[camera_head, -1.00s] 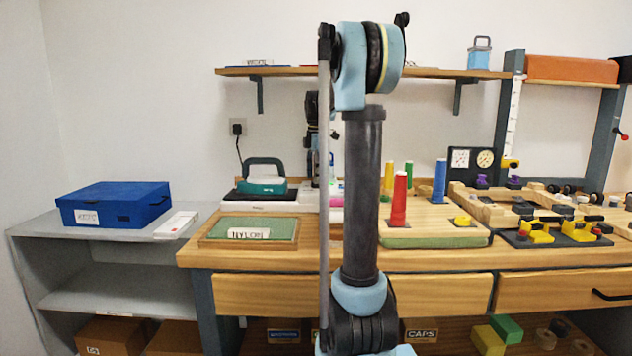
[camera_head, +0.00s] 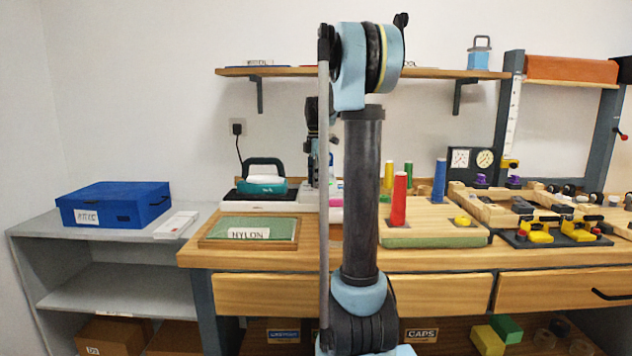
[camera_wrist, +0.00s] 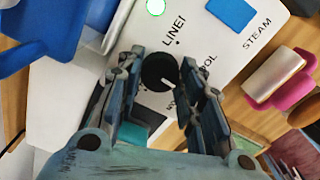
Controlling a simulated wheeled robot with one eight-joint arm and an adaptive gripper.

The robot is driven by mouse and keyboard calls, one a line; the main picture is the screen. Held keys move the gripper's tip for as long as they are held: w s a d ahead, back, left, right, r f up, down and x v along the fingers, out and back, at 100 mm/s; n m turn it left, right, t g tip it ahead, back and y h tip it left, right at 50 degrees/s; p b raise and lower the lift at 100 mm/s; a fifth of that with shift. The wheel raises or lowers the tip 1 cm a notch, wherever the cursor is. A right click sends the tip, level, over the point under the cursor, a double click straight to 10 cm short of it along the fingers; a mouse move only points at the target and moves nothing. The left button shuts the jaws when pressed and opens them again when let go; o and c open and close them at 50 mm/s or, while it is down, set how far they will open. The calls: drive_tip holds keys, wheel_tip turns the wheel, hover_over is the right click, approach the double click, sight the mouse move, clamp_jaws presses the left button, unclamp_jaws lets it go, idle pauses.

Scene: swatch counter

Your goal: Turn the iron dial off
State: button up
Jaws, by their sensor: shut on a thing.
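The iron dial (camera_wrist: 159,72) is a round black knob on a white panel (camera_wrist: 205,62) in the wrist view. Printed words stand around it, among them LINEN, STEAM and one partly hidden word ending in POL. My gripper (camera_wrist: 162,84) has a finger on either side of the dial and is shut on it. The fingers cover some of the lettering, and I cannot tell the dial's exact setting. In the head view the teal iron (camera_head: 262,187) rests on its white base (camera_head: 258,203). My arm hides the dial there.
A green light (camera_wrist: 155,7) glows on the panel, near a blue pad (camera_wrist: 231,12). A pink-and-tan object (camera_wrist: 278,78) lies right of the panel.

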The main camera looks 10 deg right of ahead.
drive_tip(key=shift+m, duration=0.3)
drive_tip(key=m, duration=0.3)
drive_tip(key=shift+w+m, duration=0.1)
drive_tip(key=shift+m, duration=0.3)
drive_tip(key=m, duration=0.4)
drive_tip(key=shift+m, duration=0.3)
drive_tip(key=m, duration=0.4)
drive_tip(key=shift+m, duration=2)
drive_tip(key=o, duration=1.1)
